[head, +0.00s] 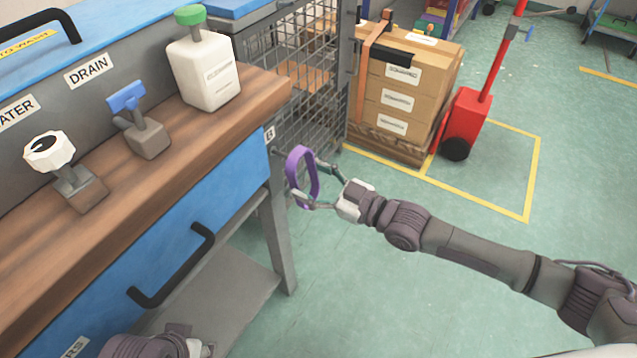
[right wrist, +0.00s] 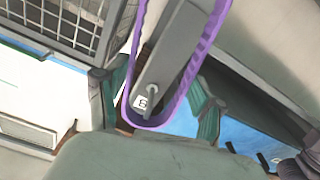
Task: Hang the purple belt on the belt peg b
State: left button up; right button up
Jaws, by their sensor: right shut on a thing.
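The purple belt (head: 291,172) is a closed loop, held upright beside the bench's right end in the head view. My right gripper (head: 311,184) is shut on it, with one finger on each side. In the right wrist view the belt (right wrist: 205,55) stands between my green fingertips (right wrist: 159,103). There, a small metal peg (right wrist: 151,93) next to a "B" label (right wrist: 141,102) shows inside the loop's outline; whether the belt is around it or only in front of it, I cannot tell. The "B" label (head: 270,133) also shows in the head view. My left gripper (head: 194,348) is only partly in view at the bottom edge.
The wooden bench top (head: 235,115) carries a white bottle (head: 205,75), a blue-handled valve (head: 140,125) and a white-knobbed valve (head: 62,165). A wire cage (head: 300,85) stands behind the belt. Boxes (head: 410,80) and a red pallet jack (head: 467,115) stand beyond.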

jog(key=shift+b+x, duration=0.3)
jog(key=shift+x, duration=0.8)
jog(key=shift+w+a+f, duration=0.3)
jog(key=shift+a+f, duration=0.15)
jog(key=shift+f, duration=0.05)
jog(key=o, duration=1.2)
jog(key=shift+o, duration=0.5)
